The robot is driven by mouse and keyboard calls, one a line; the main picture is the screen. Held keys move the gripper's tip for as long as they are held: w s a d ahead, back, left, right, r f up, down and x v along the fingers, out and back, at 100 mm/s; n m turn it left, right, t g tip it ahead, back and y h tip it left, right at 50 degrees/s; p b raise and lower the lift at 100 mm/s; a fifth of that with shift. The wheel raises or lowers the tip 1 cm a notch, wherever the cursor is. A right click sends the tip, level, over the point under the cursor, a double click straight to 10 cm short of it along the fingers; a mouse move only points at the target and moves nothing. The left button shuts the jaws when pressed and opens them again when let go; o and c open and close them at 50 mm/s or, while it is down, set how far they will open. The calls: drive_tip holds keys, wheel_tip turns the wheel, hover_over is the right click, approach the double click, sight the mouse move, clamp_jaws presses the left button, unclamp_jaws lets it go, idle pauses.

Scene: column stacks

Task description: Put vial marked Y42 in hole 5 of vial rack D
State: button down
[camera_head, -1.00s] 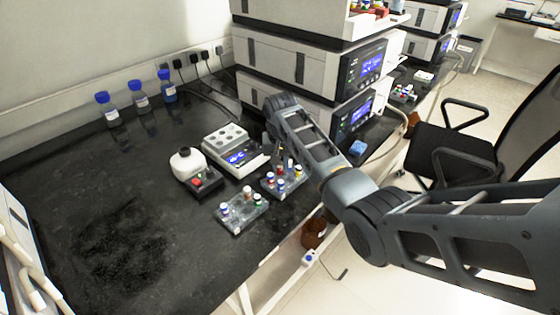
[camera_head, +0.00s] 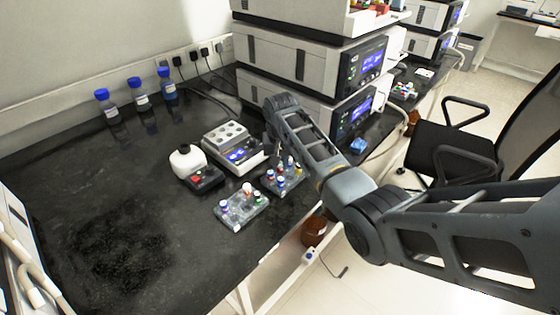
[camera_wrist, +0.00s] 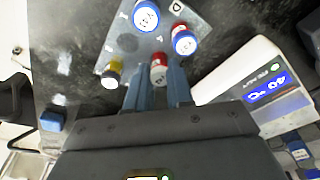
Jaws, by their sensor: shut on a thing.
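My gripper (camera_wrist: 158,95) is shut on a small vial with a red cap (camera_wrist: 158,66), seen between the fingertips in the wrist view. The marking on it is too small to read. The vial is over or in a grey rack (camera_wrist: 140,60); I cannot tell if its base is in a hole. Near it stand two blue-and-white capped vials and a yellow-black vial (camera_wrist: 111,75). In the head view this rack (camera_head: 268,184) is partly behind my arm. A second rack (camera_head: 233,222) with several vials stands nearer the front edge.
Stacked instruments (camera_head: 310,60) rise at the back. A blue object (camera_head: 358,146) lies to the right.

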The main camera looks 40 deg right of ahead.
drive_tip(key=shift+f, duration=0.1)
drive_tip(key=c, duration=0.6)
unclamp_jaws()
idle(0.4)
drive_tip(key=shift+r+p, duration=1.5)
drive_tip(key=shift+r, duration=1.5)
